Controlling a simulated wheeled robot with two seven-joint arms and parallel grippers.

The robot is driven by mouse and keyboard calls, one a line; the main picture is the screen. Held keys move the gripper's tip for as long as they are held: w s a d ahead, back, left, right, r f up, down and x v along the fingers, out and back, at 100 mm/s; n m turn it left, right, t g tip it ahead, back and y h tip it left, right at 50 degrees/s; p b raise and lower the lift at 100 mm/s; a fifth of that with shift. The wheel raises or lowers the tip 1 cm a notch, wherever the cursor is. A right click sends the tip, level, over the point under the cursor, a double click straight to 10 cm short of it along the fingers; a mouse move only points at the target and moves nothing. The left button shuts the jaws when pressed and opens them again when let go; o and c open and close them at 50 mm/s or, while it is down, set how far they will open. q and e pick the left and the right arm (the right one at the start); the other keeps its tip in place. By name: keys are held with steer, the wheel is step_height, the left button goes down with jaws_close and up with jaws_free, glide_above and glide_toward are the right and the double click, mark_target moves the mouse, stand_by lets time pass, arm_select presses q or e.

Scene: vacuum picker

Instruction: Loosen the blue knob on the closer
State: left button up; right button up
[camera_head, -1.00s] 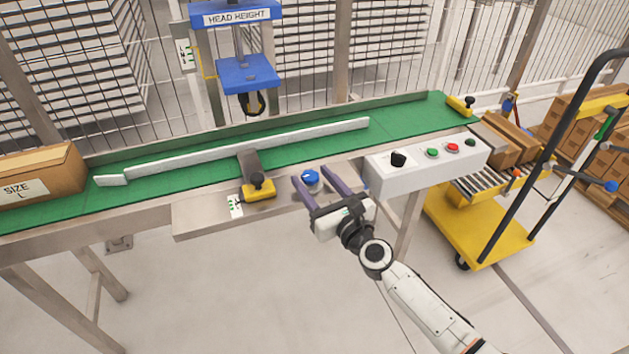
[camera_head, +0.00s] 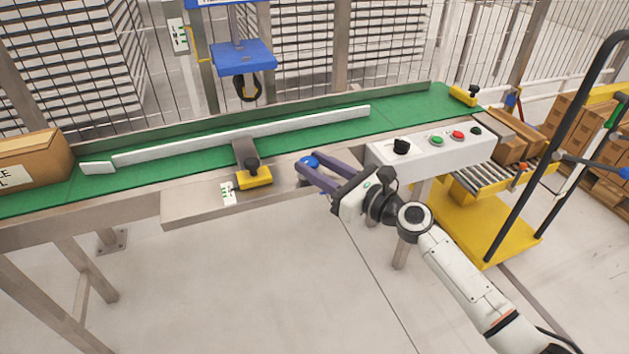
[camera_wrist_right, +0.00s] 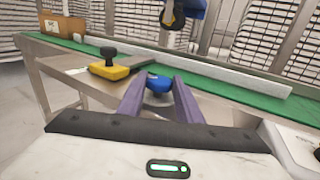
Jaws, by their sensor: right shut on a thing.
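The blue knob (camera_head: 308,162) sits on the metal ledge at the front of the green conveyor, left of the white control box. My right gripper (camera_head: 304,165) reaches it from the lower right, with its purple fingers on either side of the knob and shut on it. In the right wrist view the knob (camera_wrist_right: 158,83) shows between the two fingertips, partly hidden by them. The blue press head (camera_head: 242,57) stands behind the conveyor. My left gripper is not in view.
A yellow clamp with a black knob (camera_head: 254,177) sits left of my gripper. The white control box (camera_head: 430,152) with buttons is close on the right. A carton (camera_head: 35,160) rests on the conveyor's left end. A yellow cart (camera_head: 490,220) stands at right.

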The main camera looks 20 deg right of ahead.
steer(key=shift+d+f+n+g+y+b, duration=0.1)
steer(key=shift+n+g+y+b, duration=0.25)
steer(key=shift+y, duration=0.25)
steer(key=o, duration=1.1)
steer(key=shift+c, duration=0.2)
steer(key=p+v, duration=0.1)
steer(key=v, duration=0.9)
steer(key=shift+s, duration=0.1)
